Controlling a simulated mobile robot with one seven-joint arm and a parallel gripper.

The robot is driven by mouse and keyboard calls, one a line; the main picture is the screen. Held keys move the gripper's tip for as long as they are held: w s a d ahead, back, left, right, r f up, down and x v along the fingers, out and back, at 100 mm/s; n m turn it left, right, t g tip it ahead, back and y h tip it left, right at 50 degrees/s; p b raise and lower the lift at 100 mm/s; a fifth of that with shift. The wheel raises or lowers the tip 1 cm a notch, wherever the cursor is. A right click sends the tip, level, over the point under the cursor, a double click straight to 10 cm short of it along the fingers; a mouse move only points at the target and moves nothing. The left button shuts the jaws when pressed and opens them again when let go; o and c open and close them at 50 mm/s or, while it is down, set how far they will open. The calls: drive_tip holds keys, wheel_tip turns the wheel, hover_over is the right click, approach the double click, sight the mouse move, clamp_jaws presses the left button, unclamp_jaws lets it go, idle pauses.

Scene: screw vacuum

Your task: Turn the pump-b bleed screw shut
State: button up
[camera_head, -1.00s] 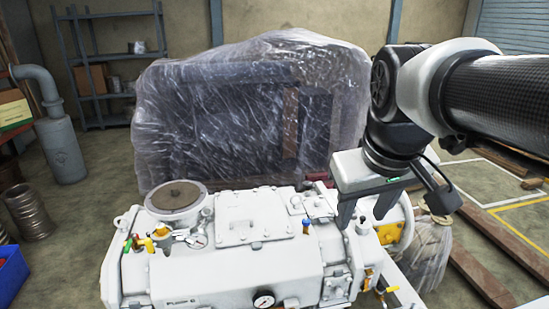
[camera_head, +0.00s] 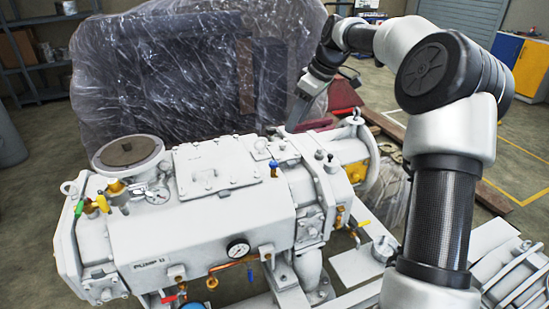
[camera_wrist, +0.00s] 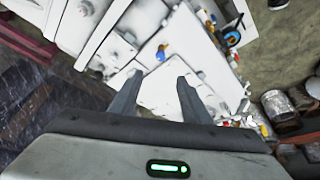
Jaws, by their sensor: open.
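The white pump (camera_head: 215,225) fills the lower left of the head view. Its front label begins "PUMP", but the last letter is too small to read surely. A small blue-topped fitting (camera_head: 273,169) stands at the right of its top; a blue and orange fitting (camera_wrist: 162,52) shows in the wrist view. Green and yellow-handled fittings (camera_head: 92,206) sit at the left end. I cannot tell which part is the bleed screw. My gripper (camera_head: 291,128) is open and empty, behind the pump's right rear in the head view. Its two fingers (camera_wrist: 157,82) point toward the pump in the wrist view.
A plastic-wrapped machine (camera_head: 190,75) stands close behind the pump. A pressure gauge (camera_head: 238,249) and piping stick out at the front. A red object (camera_head: 343,95) lies behind my gripper.

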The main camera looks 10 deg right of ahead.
sight(274, 163)
drive_tip(key=b+x, duration=0.2)
drive_tip(key=x, duration=1.5)
drive_tip(key=c, duration=1)
drive_tip(key=shift+c, duration=0.2)
